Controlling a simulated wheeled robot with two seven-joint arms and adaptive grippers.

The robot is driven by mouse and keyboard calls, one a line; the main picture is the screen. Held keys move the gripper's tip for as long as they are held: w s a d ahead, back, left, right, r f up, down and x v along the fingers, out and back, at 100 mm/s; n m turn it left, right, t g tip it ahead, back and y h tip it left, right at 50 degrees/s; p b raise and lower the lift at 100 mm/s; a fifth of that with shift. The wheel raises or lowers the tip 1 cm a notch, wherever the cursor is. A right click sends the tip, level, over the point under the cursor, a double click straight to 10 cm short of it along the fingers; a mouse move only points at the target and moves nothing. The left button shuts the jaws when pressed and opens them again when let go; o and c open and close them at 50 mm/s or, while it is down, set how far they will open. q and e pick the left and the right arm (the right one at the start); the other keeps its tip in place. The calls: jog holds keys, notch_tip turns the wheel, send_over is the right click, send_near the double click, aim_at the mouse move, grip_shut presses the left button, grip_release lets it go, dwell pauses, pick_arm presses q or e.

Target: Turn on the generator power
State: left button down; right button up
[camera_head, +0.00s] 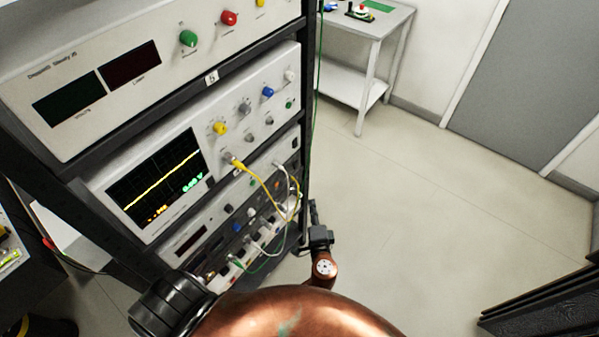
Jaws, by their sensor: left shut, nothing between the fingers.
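The lowest unit (190,236) has a small dark display, knobs and several plugged cables. The middle unit (118,190) has a lit screen (155,181) with a yellow trace. The top unit (60,140) has two dark displays and green, red and yellow knobs. My left gripper (314,212) is shut and empty, just right of the rack's front edge, apart from the cables as far as I can tell. My right gripper is not in view.
Yellow, white and green cables (262,246) loop in front of the lower units near my gripper. A white table (374,28) stands at the back. The floor (430,220) right of the rack is clear. A dark object (545,300) is at the lower right.

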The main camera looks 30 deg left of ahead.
aim_at(296, 165)
pick_arm(q)
jog(key=shift+t+y, duration=0.3)
jog(key=shift+y, duration=0.2)
notch_tip(296, 165, up, 4)
jog(key=shift+d+r, duration=0.1)
jog(key=shift+r, duration=0.15)
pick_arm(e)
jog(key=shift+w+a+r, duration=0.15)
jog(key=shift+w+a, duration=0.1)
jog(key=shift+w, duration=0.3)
pick_arm(q)
jog(key=x, duration=0.4)
jog(key=s+a+p+x, duration=0.1)
jog(key=x, duration=0.3)
jog(key=s+a+x, duration=0.1)
jog(key=x, duration=0.3)
jog(key=shift+w+a+f, duration=0.2)
jog(key=shift+w+a, duration=0.15)
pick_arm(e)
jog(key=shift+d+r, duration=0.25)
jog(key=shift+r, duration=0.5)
